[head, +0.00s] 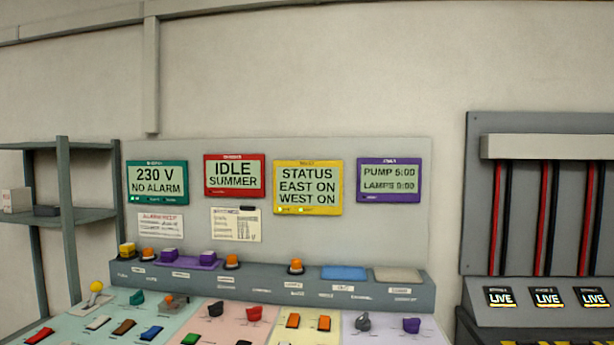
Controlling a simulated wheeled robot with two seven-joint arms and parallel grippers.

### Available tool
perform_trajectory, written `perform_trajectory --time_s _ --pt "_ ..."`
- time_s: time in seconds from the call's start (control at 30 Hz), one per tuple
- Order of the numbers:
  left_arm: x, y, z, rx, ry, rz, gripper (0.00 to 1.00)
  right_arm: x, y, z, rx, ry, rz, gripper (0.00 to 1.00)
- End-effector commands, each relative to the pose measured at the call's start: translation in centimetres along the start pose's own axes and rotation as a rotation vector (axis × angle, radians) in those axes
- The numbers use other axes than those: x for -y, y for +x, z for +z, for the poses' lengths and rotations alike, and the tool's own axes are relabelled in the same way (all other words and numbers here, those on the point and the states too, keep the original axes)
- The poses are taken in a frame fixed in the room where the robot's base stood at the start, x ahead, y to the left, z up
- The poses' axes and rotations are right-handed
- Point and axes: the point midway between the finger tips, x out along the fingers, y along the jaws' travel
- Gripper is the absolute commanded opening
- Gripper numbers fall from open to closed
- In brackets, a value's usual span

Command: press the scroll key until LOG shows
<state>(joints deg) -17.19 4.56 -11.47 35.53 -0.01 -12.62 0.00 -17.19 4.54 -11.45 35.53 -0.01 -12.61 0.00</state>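Four framed displays hang on the back panel. The teal display (157,183) reads "230 V NO ALARM". The red display (234,176) reads "IDLE SUMMER". The yellow display (308,187) reads "STATUS EAST ON WEST ON". The purple display (389,180) reads "PUMP 5:00 LAMPS 0:00". On the ledge below are a wide blue key (344,273) and a wide pale grey key (398,275). Key labels are too small to read surely, so I cannot tell which is the scroll key. Neither of my grippers is in view.
The sloped desk holds several switches and knobs, including a yellow-knobbed lever (96,287) and a purple knob (411,325). A grey shelf (75,216) stands left. At right, a panel with red and black cables (546,215) stands above "LIVE" signs (547,297).

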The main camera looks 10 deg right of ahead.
Motion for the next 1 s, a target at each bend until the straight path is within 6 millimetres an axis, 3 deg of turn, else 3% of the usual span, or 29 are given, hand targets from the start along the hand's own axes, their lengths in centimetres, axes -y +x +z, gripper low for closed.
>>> perform_trajectory --time_s 0.03,0.17,1.0 --pt "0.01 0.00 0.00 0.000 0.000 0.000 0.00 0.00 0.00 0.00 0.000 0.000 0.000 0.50" --pt "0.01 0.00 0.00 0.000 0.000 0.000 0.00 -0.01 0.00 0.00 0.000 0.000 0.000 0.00" --pt "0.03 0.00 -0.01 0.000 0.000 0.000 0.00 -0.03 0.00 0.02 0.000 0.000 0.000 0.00"
